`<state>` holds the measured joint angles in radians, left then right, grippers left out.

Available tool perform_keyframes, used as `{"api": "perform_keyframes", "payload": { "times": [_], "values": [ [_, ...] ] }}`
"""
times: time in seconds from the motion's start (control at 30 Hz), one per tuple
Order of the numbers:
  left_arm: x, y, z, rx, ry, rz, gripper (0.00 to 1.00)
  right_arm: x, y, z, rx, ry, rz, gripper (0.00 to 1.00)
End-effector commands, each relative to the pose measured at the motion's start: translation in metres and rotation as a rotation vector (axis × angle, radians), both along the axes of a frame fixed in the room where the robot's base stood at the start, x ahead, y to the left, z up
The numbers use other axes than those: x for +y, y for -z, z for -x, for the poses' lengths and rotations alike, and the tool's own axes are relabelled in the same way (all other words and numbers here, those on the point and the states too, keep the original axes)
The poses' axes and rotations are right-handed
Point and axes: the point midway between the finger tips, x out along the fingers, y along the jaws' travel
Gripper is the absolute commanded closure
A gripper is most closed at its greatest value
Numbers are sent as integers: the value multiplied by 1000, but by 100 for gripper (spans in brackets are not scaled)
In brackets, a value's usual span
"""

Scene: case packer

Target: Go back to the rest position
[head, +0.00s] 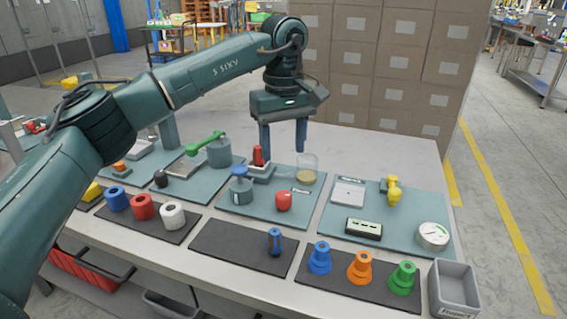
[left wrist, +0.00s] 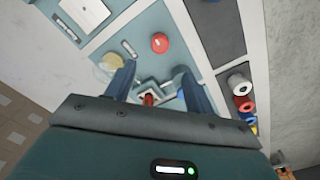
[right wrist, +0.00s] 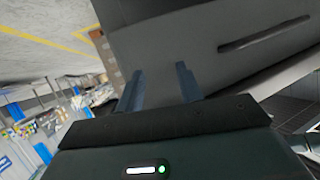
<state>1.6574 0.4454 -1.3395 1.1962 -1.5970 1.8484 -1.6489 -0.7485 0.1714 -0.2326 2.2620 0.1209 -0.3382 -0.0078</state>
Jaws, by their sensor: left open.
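My left gripper (head: 283,148) hangs fingers-down above the back of the middle teal mat (head: 265,206). It is open, with nothing between its fingers. In the left wrist view my left gripper (left wrist: 153,78) has its two fingers apart, with a red upright part (left wrist: 149,99) of a device showing below between them. In the head view that red part (head: 258,155) stands on the mat just under the left finger. My right gripper (right wrist: 158,84) shows only in the right wrist view. Its fingers are apart and empty, in front of a dark grey surface.
A clear cup (head: 307,168), a red round object (head: 284,201) and a blue-topped jar (head: 241,190) stand near the left gripper. Coloured rings (head: 143,207) and flanged parts (head: 360,267) line the front. Stacked cartons (head: 390,65) rise behind the table. A grey bin (head: 453,290) is at right.

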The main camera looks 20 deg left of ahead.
Motion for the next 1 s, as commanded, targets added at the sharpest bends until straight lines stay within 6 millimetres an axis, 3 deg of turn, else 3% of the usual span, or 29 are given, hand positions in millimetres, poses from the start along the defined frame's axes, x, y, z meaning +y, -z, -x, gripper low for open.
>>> {"api": "perform_keyframes", "payload": {
  "times": [0.1, 0.53, 0.67, 0.8, 1.0],
  "values": [
    [0, -9, 0, 0, 1, 0, 46, 1, 0, 0, 4, -2, -1, 64],
    [0, -18, 0, 1, 1, 1, 46, 2, -7, -1, 2, -3, -1, 64],
    [0, -46, 0, -1, 1, 1, 46, 1, -29, -1, 12, -7, 18, 64],
    [0, -84, 0, 0, 1, 0, 46, 2, -38, -4, 53, -30, 81, 64],
    [0, -127, 0, 1, 1, 0, 46, 1, -53, -2, 97, -54, 149, 64]
  ]
}}
